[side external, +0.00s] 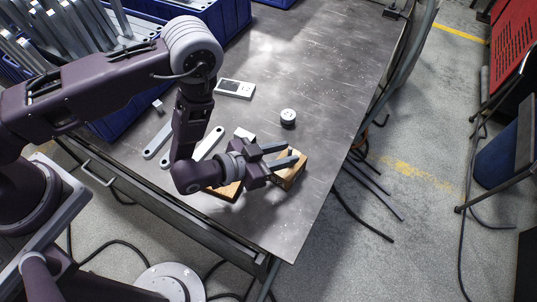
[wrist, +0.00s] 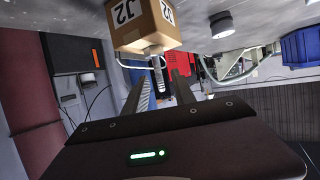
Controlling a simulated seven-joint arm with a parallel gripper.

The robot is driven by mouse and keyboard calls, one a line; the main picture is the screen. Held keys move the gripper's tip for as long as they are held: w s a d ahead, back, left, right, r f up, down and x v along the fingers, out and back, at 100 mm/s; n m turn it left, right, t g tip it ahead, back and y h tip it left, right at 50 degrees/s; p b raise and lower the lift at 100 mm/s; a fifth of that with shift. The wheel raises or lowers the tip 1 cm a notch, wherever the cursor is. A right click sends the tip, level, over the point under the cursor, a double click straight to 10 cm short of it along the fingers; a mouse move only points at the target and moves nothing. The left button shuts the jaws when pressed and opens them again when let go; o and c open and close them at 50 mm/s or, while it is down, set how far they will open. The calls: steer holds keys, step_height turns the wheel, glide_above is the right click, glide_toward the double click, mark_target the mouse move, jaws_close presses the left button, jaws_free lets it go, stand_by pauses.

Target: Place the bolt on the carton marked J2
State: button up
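The carton marked J2 (wrist: 140,22) is a small brown box; its label shows upside down in the wrist view. In the side view the carton (side external: 289,177) sits near the table's front right edge. The grey bolt (wrist: 158,74) stands upright on the carton, its wide end against the top face; it also shows dark in the side view (side external: 291,153). My gripper (wrist: 162,82) is open, with one finger on each side of the bolt and gaps visible between. In the side view my gripper (side external: 286,155) is level, just above the carton's top.
Another brown carton (side external: 226,191) is mostly hidden under my arm. A white-topped round can (side external: 288,117), a display box (side external: 236,88), a pale block (side external: 243,133) and flat brackets (side external: 158,140) lie on the table. Blue bins (side external: 222,22) stand behind. The table's right part is clear.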

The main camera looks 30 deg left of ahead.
steer(key=v, duration=0.7)
steer(key=w+a+r+n+y, duration=0.2)
steer(key=w+r, duration=0.5)
steer(key=r, duration=0.2)
steer(key=s+a+r+n+g+y, duration=0.2)
steer(key=a+r, duration=0.7)
steer(key=r, duration=0.5)
steer(key=s+a+r+g+y, duration=0.1)
steer(key=s+a+r, duration=0.1)
steer(key=s, duration=0.5)
steer(key=s+a+r+n+g, duration=0.1)
steer(key=s+a+r, duration=0.2)
steer(key=s, duration=0.5)
steer(key=s+a+r+n+g+y, duration=0.1)
steer(key=s+a+r+g, duration=0.1)
steer(key=s, duration=0.6)
steer(key=a+r, duration=0.1)
steer(key=a, duration=0.1)
steer(key=shift+a+r+y, duration=0.15)
steer(key=shift+a+y, duration=0.15)
steer(key=shift+a, duration=0.05)
